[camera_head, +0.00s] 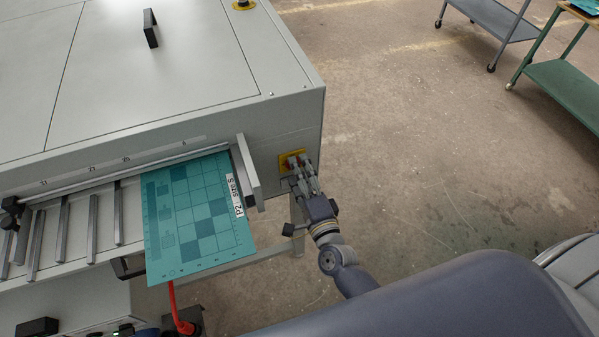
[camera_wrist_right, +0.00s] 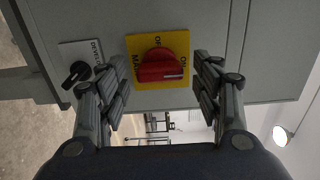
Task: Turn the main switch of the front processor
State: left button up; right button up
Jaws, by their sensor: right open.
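The front processor (camera_head: 190,60) is a large light grey machine at the left in the head view. Its main switch (camera_wrist_right: 162,66) is a red rotary knob on a yellow square plate (camera_wrist_right: 181,40) marked OFF, ON and MAIN. In the head view the main switch (camera_head: 291,161) sits on the machine's near face by the right corner, partly hidden by my fingers. My right gripper (camera_head: 299,170) is right at the switch. In the wrist view my right gripper (camera_wrist_right: 162,82) is open, one finger on each side of the red knob, with no clear contact. My left gripper is not in view.
A smaller black knob (camera_wrist_right: 77,74) on a white plate sits left of the switch in the wrist view. A teal plate (camera_head: 197,215) labelled P2 lies on the processor's feed rails, left of my right gripper. Carts (camera_head: 497,22) stand far right; the floor between is clear.

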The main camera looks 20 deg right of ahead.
jog(key=s, duration=1.2)
jog(key=shift+d, duration=0.2)
jog(key=shift+w, duration=0.1)
